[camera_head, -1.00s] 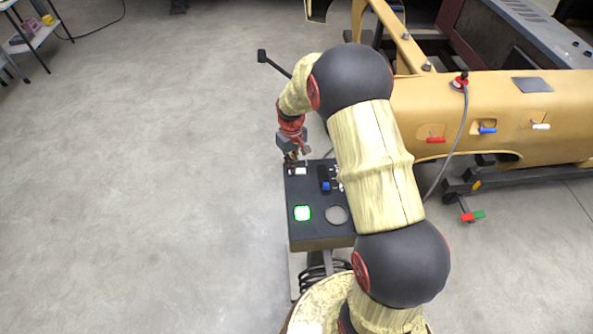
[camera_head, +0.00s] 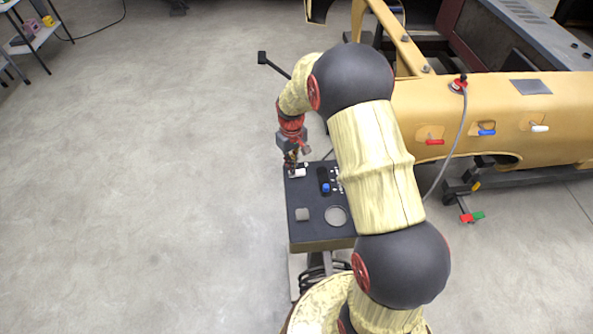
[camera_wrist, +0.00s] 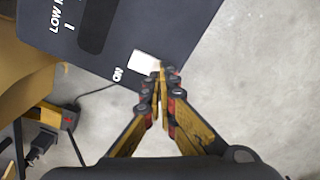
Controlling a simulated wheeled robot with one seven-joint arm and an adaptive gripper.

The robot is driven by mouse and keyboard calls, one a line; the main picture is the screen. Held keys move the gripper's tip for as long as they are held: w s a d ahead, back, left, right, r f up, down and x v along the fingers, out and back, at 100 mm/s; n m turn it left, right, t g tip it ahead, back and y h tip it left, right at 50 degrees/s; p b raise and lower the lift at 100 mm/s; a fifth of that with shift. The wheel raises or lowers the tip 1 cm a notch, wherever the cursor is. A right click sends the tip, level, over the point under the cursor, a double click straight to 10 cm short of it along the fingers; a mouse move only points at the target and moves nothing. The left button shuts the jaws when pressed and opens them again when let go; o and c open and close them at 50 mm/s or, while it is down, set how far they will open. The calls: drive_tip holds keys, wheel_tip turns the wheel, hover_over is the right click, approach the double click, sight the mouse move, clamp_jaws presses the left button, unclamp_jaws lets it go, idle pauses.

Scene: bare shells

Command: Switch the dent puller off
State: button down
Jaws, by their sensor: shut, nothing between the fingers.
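The dent puller (camera_head: 318,217) is a dark box with a top panel, standing on a cart in the middle of the head view. Its panel carries a white switch (camera_head: 300,172), a blue-knobbed slider (camera_head: 326,187), a square lamp (camera_head: 302,214) that is unlit grey, and a round dial (camera_head: 336,215). In the wrist view the white switch (camera_wrist: 145,61) sits near the panel edge beside the letters "ON". My gripper (camera_wrist: 159,73) is shut and empty, its fingertips at the switch's edge; contact cannot be told. It also shows in the head view (camera_head: 292,171).
A tan car shell (camera_head: 470,105) with red, blue and white handles stands to the right. A grey cable (camera_head: 461,125) hangs from a red-topped piece on it. A small shelf table (camera_head: 30,35) is at the far upper left. The floor on the left is clear.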

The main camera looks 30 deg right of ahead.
drive_tip(key=shift+r+p, duration=1.45)
drive_tip(key=shift+r, duration=1.1)
